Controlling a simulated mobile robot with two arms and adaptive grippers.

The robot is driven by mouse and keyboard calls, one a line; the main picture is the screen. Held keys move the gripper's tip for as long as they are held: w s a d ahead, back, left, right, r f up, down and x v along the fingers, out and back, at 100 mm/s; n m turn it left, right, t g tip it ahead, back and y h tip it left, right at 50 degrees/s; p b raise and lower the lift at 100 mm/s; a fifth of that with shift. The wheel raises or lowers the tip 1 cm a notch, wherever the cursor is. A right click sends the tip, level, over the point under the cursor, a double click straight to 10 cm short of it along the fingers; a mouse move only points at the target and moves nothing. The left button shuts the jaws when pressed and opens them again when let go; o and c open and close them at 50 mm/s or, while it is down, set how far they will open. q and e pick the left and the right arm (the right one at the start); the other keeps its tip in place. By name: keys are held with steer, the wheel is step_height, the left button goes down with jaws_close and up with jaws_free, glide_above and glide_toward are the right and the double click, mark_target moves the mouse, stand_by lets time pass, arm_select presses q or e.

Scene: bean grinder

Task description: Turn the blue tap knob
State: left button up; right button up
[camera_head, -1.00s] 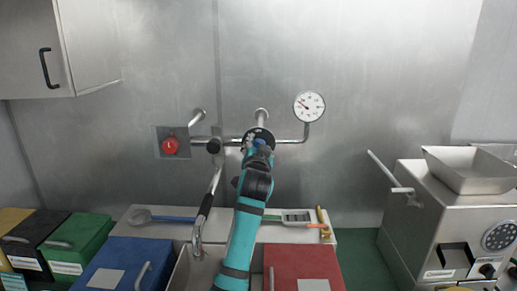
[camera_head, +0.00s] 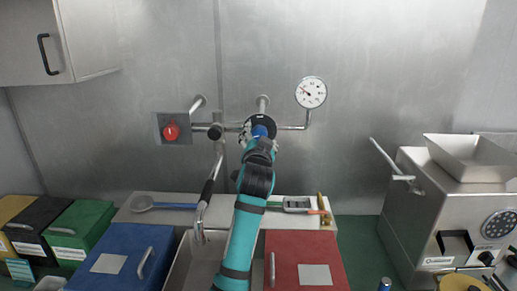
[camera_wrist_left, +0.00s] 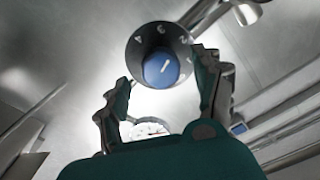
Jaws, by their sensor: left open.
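The blue tap knob (camera_wrist_left: 161,69) sits on a round black dial with white markings in the left wrist view. Its white pointer line is tilted to the upper right. In the head view the knob (camera_head: 260,130) shows in part on the wall pipe, just beyond my left gripper (camera_head: 258,142). In the left wrist view the open fingers of the left gripper (camera_wrist_left: 163,68) stand on both sides of the knob. I cannot tell whether they touch it. My right gripper is not in view.
A pressure gauge (camera_head: 311,92) is to the right of the knob, and a red knob (camera_head: 171,131) to the left. A spout (camera_head: 209,195) hangs beside my arm. Blue (camera_head: 125,245) and red (camera_head: 305,250) bins stand below, with a grinder machine (camera_head: 455,220) at right.

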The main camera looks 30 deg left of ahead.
arm_select(q)
steer(key=v, duration=0.8)
steer(key=shift+s, duration=0.2)
steer(key=shift+d, duration=0.15)
